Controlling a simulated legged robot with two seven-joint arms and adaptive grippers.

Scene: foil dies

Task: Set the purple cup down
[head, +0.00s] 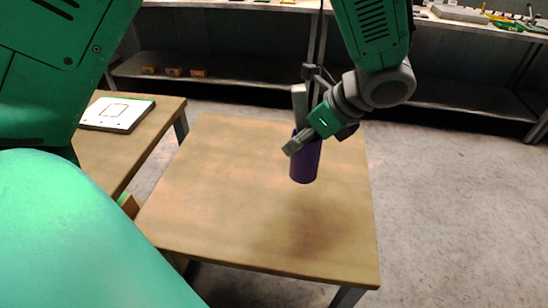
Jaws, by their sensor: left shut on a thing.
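The purple cup (305,165) is upright over the right half of the wooden table (230,190) in the head view. My left gripper (301,130) is shut on the cup near its rim, and the fingers and wrist hide part of its top. A soft shadow lies on the tabletop in front of the cup, apart from its base. The cup looks raised above the table, but the exact gap cannot be told. My right gripper is not in view.
The tabletop around the cup is bare. A second wooden table (100,155) at the left bears a white board with a green edge (117,113). Dark shelving (230,72) with small orange boxes (173,71) stands at the back. Open grey floor (450,220) lies to the right.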

